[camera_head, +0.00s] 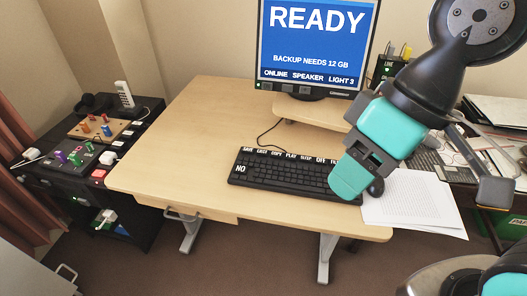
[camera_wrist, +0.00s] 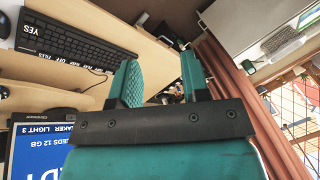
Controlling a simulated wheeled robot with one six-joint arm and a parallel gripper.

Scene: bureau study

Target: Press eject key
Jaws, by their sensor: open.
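A black keyboard (camera_head: 290,176) lies on the wooden desk, with a row of white-labelled keys along its far edge. The labels are small; the second from the left (camera_head: 262,151) looks like EJECT, but I cannot read it surely. A NO key (camera_head: 240,168) is at the left end. In the wrist view the keyboard (camera_wrist: 75,45) is at upper left, with a YES key (camera_wrist: 33,30). My gripper (camera_wrist: 160,78) is open and empty, its teal fingers apart. In the head view it hangs over the keyboard's right end, hiding the right part.
A monitor (camera_head: 315,45) reading READY stands behind the keyboard. Papers (camera_head: 415,205) and a mouse (camera_head: 376,187) lie at right. A black side unit (camera_head: 130,165) with blocks and a phone (camera_head: 124,94) stands left. The desk's left half (camera_head: 190,150) is clear.

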